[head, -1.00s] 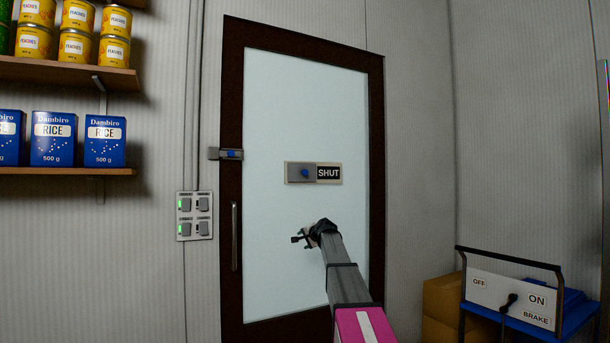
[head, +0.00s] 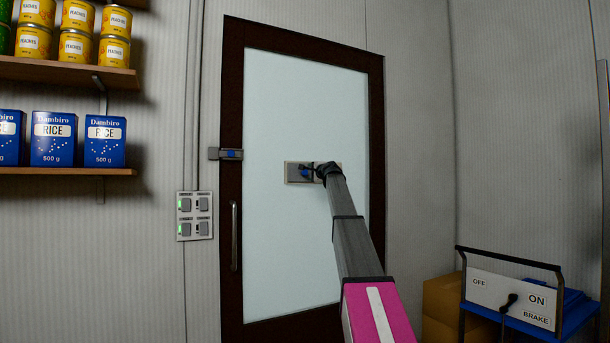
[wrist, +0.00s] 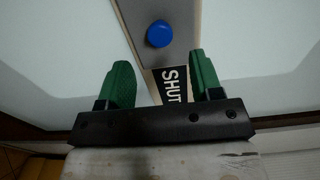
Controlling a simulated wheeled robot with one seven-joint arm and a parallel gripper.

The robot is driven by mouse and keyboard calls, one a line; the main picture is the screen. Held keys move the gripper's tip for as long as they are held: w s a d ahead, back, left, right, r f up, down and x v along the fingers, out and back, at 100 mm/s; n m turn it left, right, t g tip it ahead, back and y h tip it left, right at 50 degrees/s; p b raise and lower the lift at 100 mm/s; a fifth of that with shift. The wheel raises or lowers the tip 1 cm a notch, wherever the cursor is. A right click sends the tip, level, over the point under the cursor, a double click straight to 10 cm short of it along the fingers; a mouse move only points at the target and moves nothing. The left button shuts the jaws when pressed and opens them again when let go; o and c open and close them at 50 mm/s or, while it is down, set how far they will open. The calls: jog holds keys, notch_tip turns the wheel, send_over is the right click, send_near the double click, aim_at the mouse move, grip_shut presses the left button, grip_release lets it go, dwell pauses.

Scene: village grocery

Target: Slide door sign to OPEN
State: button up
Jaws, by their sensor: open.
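The door sign (head: 292,172) is a pale plate with a grey slider on the glass of the brown-framed door (head: 300,250). The slider covers its left part and bears a blue knob (head: 304,173). In the wrist view the word SHUT (wrist: 174,84) shows on the sign, beside the slider's edge, with the blue knob (wrist: 159,33) beyond it. My gripper (wrist: 160,80) is open and empty, with its green fingers on either side of the sign. In the head view my gripper (head: 309,172) hides the SHUT lettering and reaches close to the knob. I cannot tell whether it touches.
A bolt with a blue knob (head: 231,155) is on the door frame, above a vertical handle (head: 234,236). A switch panel (head: 194,216) and shelves with rice boxes (head: 105,141) are at left. A blue trolley (head: 540,310) and cardboard boxes (head: 442,300) stand at right.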

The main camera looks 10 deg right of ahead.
aim_at(306, 173)
jog(key=x, duration=0.7)
jog(key=shift+w, duration=0.3)
grip_shut()
jog(key=w+d, duration=0.2)
jog(key=d, duration=0.6)
jog(key=w+d, duration=0.2)
jog(key=d, duration=0.6)
jog(key=shift+w, duration=0.3)
jog(key=shift+d, duration=0.1)
grip_release()
jog(key=shift+d, duration=0.15)
jog(key=shift+s, duration=0.15)
